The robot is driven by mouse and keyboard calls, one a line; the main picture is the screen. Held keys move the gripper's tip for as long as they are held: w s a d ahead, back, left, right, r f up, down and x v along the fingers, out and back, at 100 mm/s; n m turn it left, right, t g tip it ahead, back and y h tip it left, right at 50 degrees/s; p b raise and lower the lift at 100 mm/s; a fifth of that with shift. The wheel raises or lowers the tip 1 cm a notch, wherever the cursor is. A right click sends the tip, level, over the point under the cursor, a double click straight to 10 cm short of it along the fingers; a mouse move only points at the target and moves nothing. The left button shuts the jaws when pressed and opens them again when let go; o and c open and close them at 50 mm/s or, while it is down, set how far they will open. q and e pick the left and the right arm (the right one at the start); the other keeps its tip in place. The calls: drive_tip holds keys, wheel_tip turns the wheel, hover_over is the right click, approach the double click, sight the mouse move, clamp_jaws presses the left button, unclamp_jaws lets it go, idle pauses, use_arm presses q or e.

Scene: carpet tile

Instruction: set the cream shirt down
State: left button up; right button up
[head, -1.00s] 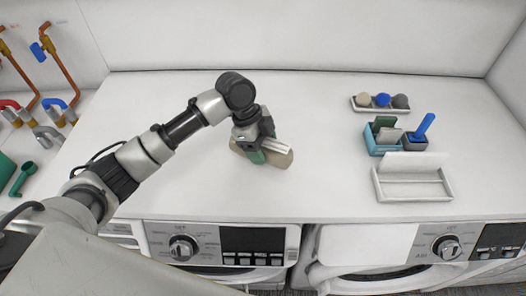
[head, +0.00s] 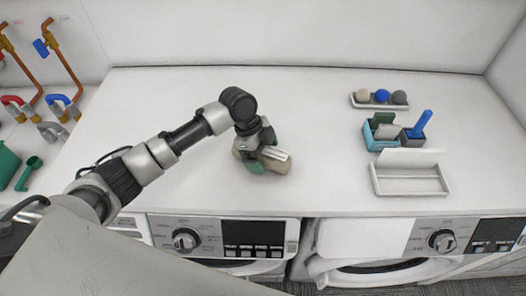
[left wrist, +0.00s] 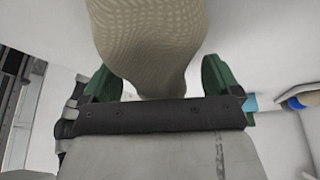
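The cream shirt (head: 244,144) is a small bunched bundle low over or on the white counter, left of the middle in the head view. My left gripper (head: 266,160) is right at it, with its green and grey fingers partly covering the cloth. In the left wrist view the shirt (left wrist: 150,38) rises between the two green fingers of my left gripper (left wrist: 160,78). The fingers stand wide apart on either side of the cloth, with slight gaps near the palm. Whether the shirt's underside rests fully on the counter is hidden. My right gripper is not in view.
A tray with several balls (head: 380,98), a teal caddy (head: 375,138), a grey cup with a blue tool (head: 411,139) and a white tray (head: 411,185) stand at the right. Pipes (head: 62,62) and a green scoop (head: 28,174) are left. The counter's middle is clear.

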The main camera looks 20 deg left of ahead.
use_arm(q)
drive_tip(key=shift+r, duration=0.15)
drive_tip(key=b+v, duration=0.4)
drive_tip(key=v, duration=0.7)
drive_tip(key=shift+a+r, duration=0.25)
drive_tip(key=shift+r, duration=0.25)
